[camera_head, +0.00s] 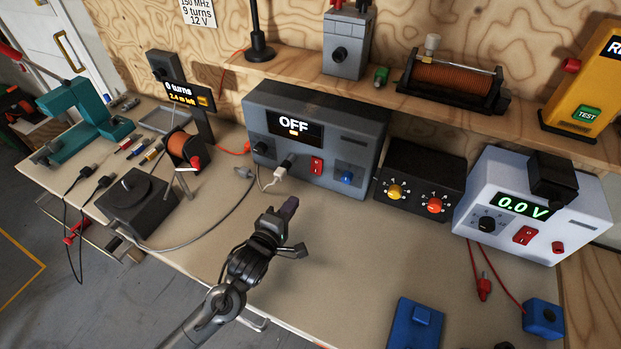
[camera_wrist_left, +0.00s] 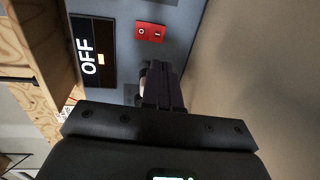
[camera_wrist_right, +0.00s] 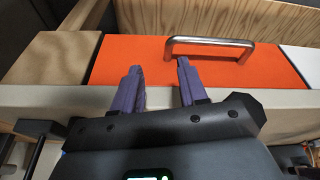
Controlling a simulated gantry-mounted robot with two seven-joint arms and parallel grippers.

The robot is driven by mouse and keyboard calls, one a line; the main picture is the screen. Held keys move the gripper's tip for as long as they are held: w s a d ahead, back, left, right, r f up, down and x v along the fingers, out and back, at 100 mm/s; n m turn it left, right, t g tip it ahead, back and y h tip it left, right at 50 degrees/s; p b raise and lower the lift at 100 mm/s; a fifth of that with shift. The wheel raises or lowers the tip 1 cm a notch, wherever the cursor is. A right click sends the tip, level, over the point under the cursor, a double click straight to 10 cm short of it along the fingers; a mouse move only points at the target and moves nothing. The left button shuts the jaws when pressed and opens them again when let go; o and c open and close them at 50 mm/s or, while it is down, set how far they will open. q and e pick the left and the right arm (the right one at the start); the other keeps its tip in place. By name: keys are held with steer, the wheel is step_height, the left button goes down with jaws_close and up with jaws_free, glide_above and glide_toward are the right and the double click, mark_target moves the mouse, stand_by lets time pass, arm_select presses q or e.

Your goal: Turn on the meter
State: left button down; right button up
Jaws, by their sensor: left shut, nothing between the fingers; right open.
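The grey meter (camera_head: 315,140) stands at the back of the bench with a dark display reading OFF. A red rocker switch (camera_head: 317,165) is on its front, between a white plug and a blue knob. In the left wrist view the red switch (camera_wrist_left: 150,32) and the OFF display (camera_wrist_left: 92,57) show ahead of the fingers. My left gripper (camera_head: 289,207) is shut and empty, in front of and below the switch, apart from it. Its fingertips (camera_wrist_left: 160,75) partly cover the meter's front. My right gripper (camera_wrist_right: 158,76) is open and empty, outside the head view.
A white supply (camera_head: 530,205) reading 0.0 V has its own red switch. A black box (camera_head: 420,178) with yellow and red knobs stands between. A grey cable (camera_head: 215,205) crosses the bench left. The right fingers face an orange drawer front (camera_wrist_right: 220,68) with a metal handle (camera_wrist_right: 210,41).

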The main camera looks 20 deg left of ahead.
mark_target(315, 172)
arm_select(q)
steer(key=w, duration=0.4)
steer(key=w+f+b, duration=0.1)
steer(key=w, duration=0.3)
steer(key=w+d, duration=0.1)
steer(key=w, duration=0.3)
steer(key=shift+w+f, duration=0.1)
steer(key=shift+f, duration=0.2)
steer(key=shift+w+f+b, duration=0.15)
steer(key=shift+f+b, duration=0.2)
steer(key=shift+b, duration=0.4)
steer(key=shift+r+t, duration=0.3)
